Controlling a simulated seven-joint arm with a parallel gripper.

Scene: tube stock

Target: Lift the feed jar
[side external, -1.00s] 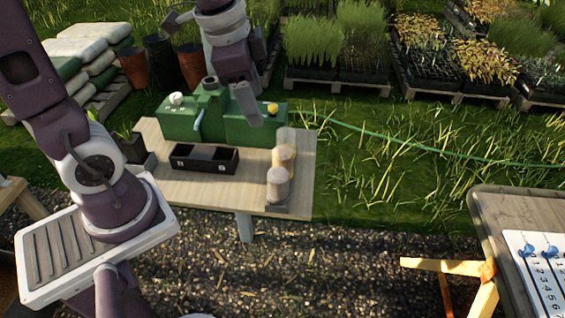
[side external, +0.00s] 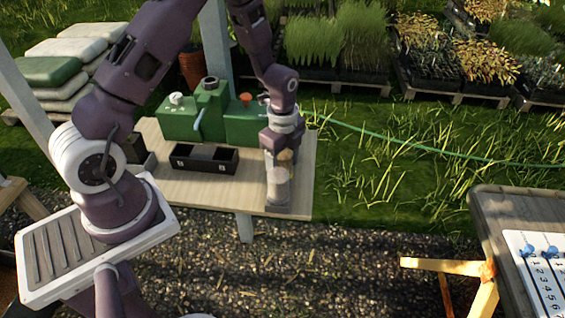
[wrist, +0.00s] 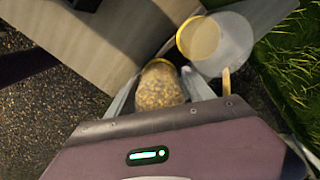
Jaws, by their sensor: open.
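A clear jar of tan, grainy feed (wrist: 160,88) lies between the two fingers of my gripper (wrist: 160,76) in the wrist view. The fingers are apart on either side of it, and whether they touch it is unclear. In the side view my gripper (side external: 282,152) points down over the jars at the table's right end. A pale-filled jar (side external: 277,188) stands upright there at the front corner. The jars behind it are mostly hidden by my gripper.
Another round, clear-topped jar (wrist: 228,45) stands close beside the feed jar. A black divided box (side external: 204,160) lies to the left on the wooden table (side external: 225,193). A green machine (side external: 225,122) stands behind. The table's right edge is close.

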